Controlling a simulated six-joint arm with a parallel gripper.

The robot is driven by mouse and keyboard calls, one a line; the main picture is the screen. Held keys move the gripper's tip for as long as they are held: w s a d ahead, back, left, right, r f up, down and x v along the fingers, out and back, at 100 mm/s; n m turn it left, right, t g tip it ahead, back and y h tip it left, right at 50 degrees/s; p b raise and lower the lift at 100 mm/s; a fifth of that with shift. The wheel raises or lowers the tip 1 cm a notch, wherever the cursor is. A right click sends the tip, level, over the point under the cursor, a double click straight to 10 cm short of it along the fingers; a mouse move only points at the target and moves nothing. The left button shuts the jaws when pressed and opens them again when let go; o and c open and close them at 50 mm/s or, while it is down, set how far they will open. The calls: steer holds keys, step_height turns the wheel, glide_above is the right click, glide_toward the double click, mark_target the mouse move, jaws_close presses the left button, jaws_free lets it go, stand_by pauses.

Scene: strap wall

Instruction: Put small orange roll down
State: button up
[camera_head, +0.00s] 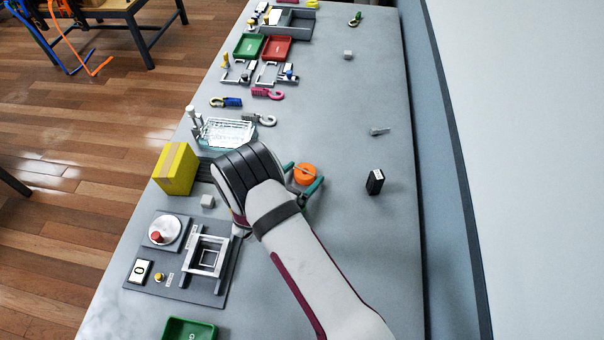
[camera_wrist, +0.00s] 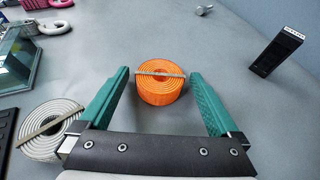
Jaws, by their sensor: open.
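The small orange roll (camera_head: 304,174) is on the grey table, just beyond my gripper. In the wrist view the orange roll (camera_wrist: 161,82) shows its coiled face and a thin pale band across it. My gripper (camera_wrist: 158,84) is open, with one green finger on each side of the roll and a visible gap on both sides. In the head view my gripper (camera_head: 303,172) is partly hidden behind my wrist.
A white-grey roll (camera_wrist: 50,128) lies left of my left finger. A black block (camera_head: 375,182) stands to the right. A yellow box (camera_head: 176,168) and a clear tray (camera_head: 228,132) are to the left. The table right of the roll is mostly clear.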

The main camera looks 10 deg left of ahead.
steer(key=shift+r, duration=0.15)
steer(key=v, duration=1.2)
steer(key=s+d+r+m+g+h, duration=0.2)
steer(key=d+r+m+g+h, duration=0.15)
steer(key=d+r+m, duration=0.4)
steer(key=s+d+r+m+g+h, duration=0.2)
steer(key=d+r+m+g, duration=0.25)
steer(key=d+m, duration=0.5)
steer(key=s+d+r+m+g+y, duration=0.2)
steer(key=s+d+m+g, duration=0.25)
steer(key=s+d, duration=0.2)
steer(key=s+a+r+m+y, duration=0.3)
steer(key=s+a+m+y, duration=0.2)
steer(key=s+m+y, duration=0.5)
steer(key=s+m, duration=0.2)
steer(key=m, duration=0.3)
steer(key=shift+a+r+m, duration=0.15)
steer(key=shift+r+m, duration=0.1)
steer(key=shift+m, duration=0.1)
